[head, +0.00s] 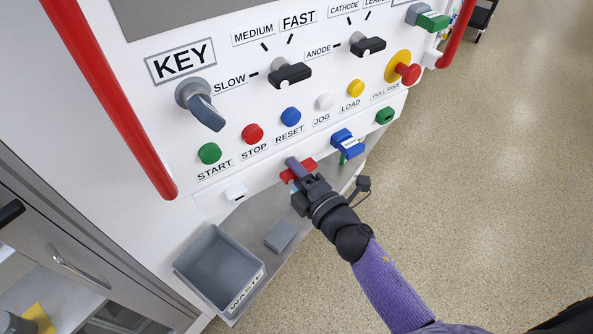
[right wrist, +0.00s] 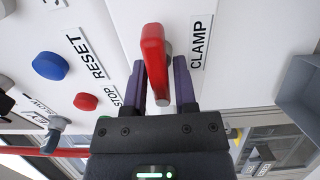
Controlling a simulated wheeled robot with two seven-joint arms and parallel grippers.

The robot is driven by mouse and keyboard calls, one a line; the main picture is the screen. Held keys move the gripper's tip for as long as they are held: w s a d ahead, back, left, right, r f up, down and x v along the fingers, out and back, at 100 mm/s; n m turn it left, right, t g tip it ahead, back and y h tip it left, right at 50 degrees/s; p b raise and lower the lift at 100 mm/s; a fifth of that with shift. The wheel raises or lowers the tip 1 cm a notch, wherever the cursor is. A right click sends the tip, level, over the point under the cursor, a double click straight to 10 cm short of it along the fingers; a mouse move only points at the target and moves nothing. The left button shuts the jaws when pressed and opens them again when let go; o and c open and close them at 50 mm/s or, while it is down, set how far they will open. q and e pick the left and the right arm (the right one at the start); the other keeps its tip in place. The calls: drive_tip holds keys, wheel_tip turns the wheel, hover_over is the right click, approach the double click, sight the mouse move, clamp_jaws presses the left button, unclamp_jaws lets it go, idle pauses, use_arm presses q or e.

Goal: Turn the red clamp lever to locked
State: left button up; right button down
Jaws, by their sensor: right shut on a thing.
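The red clamp lever (head: 306,165) sits low on the white control panel, below the RESET and JOG labels. In the head view it lies roughly along the panel's lower edge, partly hidden by my right gripper (head: 293,169). The right wrist view shows the lever (right wrist: 153,48) close up, between the two purple fingers of my right gripper (right wrist: 162,80). That gripper is shut on it. A CLAMP label (right wrist: 199,42) is beside the lever. I see no locked marking. My left gripper is not in view.
Blue (head: 347,143) and green (head: 384,115) parts sit along the panel edge to the right. A white part (head: 236,192) is to the left. A grey WASTE bin (head: 190,262) and a small grey block (head: 281,236) are below. A red rail (head: 112,100) rises at left.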

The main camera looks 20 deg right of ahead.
drive_tip(key=c, duration=0.6)
unclamp_jaws()
drive_tip(key=b+v, duration=0.1)
drive_tip(key=v, duration=0.9)
drive_tip(key=s+d+f+m+g+h+b, duration=0.1)
drive_tip(key=s+f+m+g+b, duration=0.2)
drive_tip(key=f, duration=0.8)
drive_tip(key=s+d+f+m+g+h+b, duration=0.15)
drive_tip(key=f+m+b, duration=0.25)
drive_tip(key=f, duration=0.6)
drive_tip(key=s+d+f+m+g+h+b, duration=0.1)
drive_tip(key=f+m+g+h+b, duration=0.2)
drive_tip(key=f, duration=0.8)
drive_tip(key=s+f+m+g+b, duration=0.3)
drive_tip(key=s+f, duration=0.4)
drive_tip(key=s+f+m+g+b, duration=0.3)
drive_tip(key=s+f, duration=0.5)
drive_tip(key=s+f+m+g+b, duration=0.3)
drive_tip(key=s+f, duration=0.4)
drive_tip(key=s, duration=0.1)
drive_tip(key=shift+d+f+h+b, duration=0.25)
drive_tip(key=shift+f+b, duration=0.05)
drive_tip(key=shift+b, duration=0.05)
